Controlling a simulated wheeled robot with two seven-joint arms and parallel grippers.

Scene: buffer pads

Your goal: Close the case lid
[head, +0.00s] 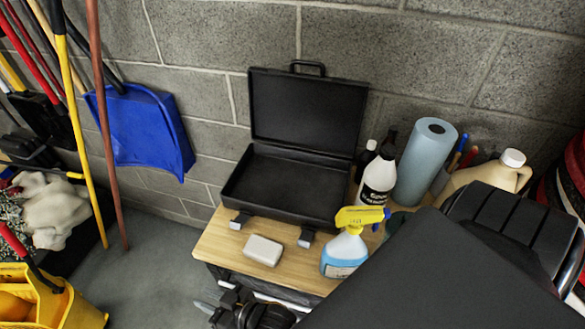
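The black case (283,190) stands open on a small wooden table, its inside empty. Its lid (307,110) is raised nearly upright near the block wall, with a handle on its top edge. Two latches (306,238) hang at the case's front edge. My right gripper (216,296) shows small at the bottom, below and in front of the table's front left edge. Its fingers look apart, with nothing between them, and it is clear of the case. My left gripper is not in view.
A white bar (263,250) lies in front of the case on the table (220,247). A spray bottle (345,245), white bottle (379,178), blue roll (425,160) and beige jug (487,178) crowd the right side. A blue dustpan (143,130) hangs left. My dark arm covers the lower right.

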